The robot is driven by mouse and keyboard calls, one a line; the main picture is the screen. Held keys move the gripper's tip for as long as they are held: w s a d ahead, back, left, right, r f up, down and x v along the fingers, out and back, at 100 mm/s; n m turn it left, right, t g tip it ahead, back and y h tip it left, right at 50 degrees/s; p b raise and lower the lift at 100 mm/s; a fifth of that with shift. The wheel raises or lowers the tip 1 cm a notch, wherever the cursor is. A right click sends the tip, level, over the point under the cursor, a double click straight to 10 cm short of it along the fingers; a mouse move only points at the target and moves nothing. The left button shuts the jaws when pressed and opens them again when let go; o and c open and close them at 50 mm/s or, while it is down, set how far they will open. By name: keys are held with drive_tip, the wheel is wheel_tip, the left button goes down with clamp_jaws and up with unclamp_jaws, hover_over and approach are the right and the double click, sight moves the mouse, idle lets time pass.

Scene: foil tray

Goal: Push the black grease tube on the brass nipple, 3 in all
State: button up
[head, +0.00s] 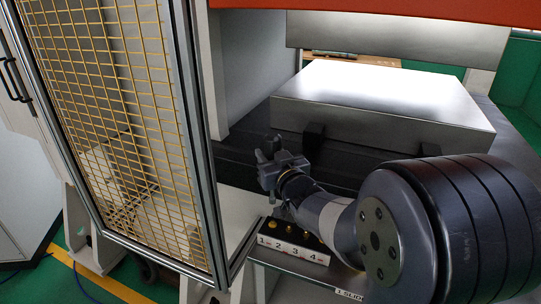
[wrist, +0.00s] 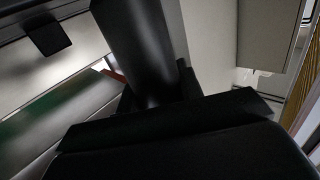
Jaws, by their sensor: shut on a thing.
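My gripper (head: 270,157) is at the end of my arm, raised above and behind the numbered block. It is shut on the black grease tube (wrist: 137,45), which in the wrist view is a thick dark cylinder running up from the jaws. The tube's far end is out of that frame. In the head view I cannot clearly tell the tube from the gripper. Brass nipples (head: 289,229) stand on top of the dark block (head: 262,229), whose white front strip reads 1 to 4. The tube is apart from them.
A yellow mesh guard door (head: 115,110) in a metal frame stands close on the left. A large bright metal block (head: 380,105) lies on the machine bed behind my gripper. An orange beam (head: 400,12) crosses overhead. A label plate (head: 349,295) lies at the front edge.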

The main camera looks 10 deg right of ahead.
drive_tip(key=shift+s+f+b, duration=0.15)
drive_tip(key=shift+f+b, duration=0.15)
drive_tip(key=shift+f, duration=0.05)
drive_tip(key=shift+f+b, duration=1.65)
drive_tip(key=shift+f, duration=0.8)
drive_tip(key=shift+f+b, duration=1.3)
drive_tip(key=shift+b, duration=0.1)
drive_tip(key=shift+r+p, duration=1.75)
drive_tip(key=shift+r, duration=0.9)
